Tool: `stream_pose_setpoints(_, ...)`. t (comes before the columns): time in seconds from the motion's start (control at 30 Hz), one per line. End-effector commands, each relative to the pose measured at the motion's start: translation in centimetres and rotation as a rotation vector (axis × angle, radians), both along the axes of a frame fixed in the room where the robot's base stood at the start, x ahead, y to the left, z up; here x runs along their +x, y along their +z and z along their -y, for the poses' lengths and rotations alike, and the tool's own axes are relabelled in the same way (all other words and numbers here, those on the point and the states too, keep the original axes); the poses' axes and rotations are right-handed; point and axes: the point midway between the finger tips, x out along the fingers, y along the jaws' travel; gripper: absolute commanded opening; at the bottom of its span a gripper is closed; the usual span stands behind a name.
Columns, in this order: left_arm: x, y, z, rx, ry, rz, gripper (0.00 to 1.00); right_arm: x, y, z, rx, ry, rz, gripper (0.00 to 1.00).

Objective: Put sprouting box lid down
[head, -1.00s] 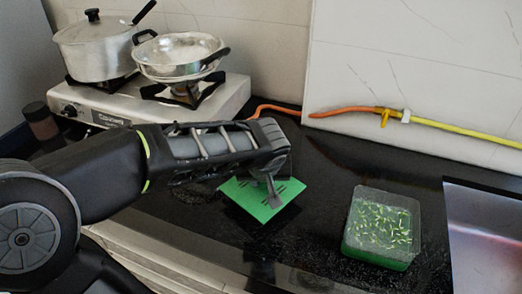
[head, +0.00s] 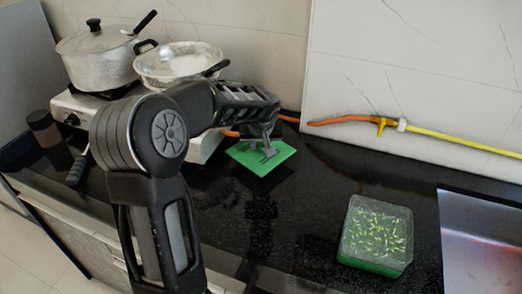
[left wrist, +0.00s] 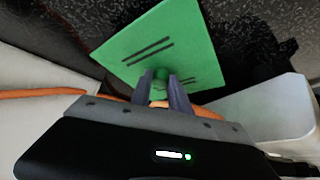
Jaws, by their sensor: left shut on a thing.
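The green sprouting box lid (head: 280,158) is a flat square plate with dark slots, over the black counter right of the stove. My left gripper (head: 268,150) is shut on it near its middle. In the left wrist view the lid (left wrist: 170,35) fills the upper middle, and the fingers of my left gripper (left wrist: 160,88) pinch a small green knob on it. I cannot tell whether the lid touches the counter. The sprouting box (head: 376,235), clear-walled with a green base and sprouts inside, stands uncovered at the right. My right gripper is not in view.
A stove with a lidded pot (head: 97,55) and a steel pan (head: 178,63) stands at the back left. An orange and yellow hose (head: 440,136) runs along the wall. A sink (head: 485,240) is at the far right. The counter between lid and box is clear.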

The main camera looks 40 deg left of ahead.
Motion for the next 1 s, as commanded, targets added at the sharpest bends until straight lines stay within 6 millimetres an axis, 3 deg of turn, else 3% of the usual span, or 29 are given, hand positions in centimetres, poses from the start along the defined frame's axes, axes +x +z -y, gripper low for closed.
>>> stream_pose_setpoints(0.17, 0.0, -0.2, 0.0, -0.001, 0.0, -0.001, 0.0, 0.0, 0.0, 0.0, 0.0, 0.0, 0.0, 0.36)
stream_pose_setpoints(0.47, 0.0, -3.5, 0.0, 0.0, -0.001, -0.003, 0.0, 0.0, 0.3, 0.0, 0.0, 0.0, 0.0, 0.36)
stream_pose_setpoints(0.93, 0.0, -4.1, 0.0, 0.0, -0.001, 0.0, 0.0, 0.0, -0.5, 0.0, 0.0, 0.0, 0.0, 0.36)
stream_pose_setpoints(0.97, 0.0, -4.0, 0.0, 0.0, -0.001, 0.0, 0.24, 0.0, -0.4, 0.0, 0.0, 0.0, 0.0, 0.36)
stream_pose_setpoints(1.0, 0.0, -3.9, 0.0, 0.0, -0.001, 0.0, 0.27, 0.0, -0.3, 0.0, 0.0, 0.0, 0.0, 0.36)
